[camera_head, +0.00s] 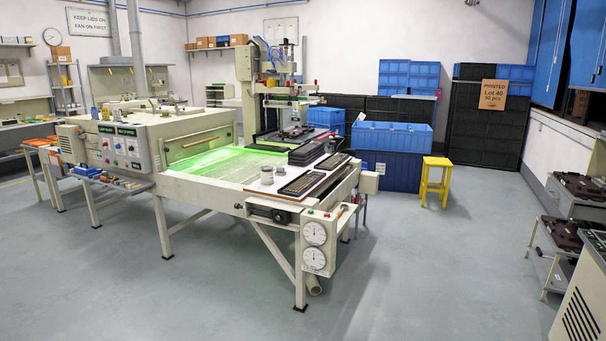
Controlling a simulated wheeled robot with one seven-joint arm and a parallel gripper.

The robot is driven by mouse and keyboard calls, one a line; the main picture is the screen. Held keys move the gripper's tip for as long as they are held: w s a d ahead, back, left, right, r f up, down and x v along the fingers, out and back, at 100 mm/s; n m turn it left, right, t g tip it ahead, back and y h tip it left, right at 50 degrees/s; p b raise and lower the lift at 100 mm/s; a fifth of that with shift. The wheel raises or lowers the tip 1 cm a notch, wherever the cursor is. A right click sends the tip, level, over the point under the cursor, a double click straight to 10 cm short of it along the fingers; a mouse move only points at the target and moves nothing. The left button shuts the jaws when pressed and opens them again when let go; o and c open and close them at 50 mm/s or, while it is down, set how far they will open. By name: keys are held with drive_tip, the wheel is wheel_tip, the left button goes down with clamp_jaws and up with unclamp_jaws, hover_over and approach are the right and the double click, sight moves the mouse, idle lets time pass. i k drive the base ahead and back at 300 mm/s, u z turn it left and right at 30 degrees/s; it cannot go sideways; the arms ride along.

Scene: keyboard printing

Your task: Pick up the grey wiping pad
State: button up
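I cannot make out a grey wiping pad for certain at this distance. The printing machine's pale table (205,188) stands in the middle of the view. Small grey round items (267,176), too small to identify, sit on it near a dark keyboard-like tray (302,183). A stack of dark grey flat trays (309,151) lies behind them. My gripper is not in view.
A glowing green area (212,162) lies on the machine's left part. A front box with two dials (314,246) juts out. A yellow stool (435,181) and blue crates (392,139) stand behind right. A cart (553,256) stands far right. The grey floor (430,270) between is clear.

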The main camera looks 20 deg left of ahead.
sight(279, 170)
drive_tip(key=u, duration=0.55)
drive_tip(key=k, duration=0.65)
drive_tip(key=u, duration=1)
drive_tip(key=i, duration=1.5)
drive_tip(key=u, duration=0.4)
drive_tip(key=i, duration=3.5)
drive_tip(key=z, duration=0.6)
drive_tip(key=i, duration=1.1)
drive_tip(key=z, duration=1.9)
drive_tip(key=i, duration=0.9)
drive_tip(key=z, duration=0.7)
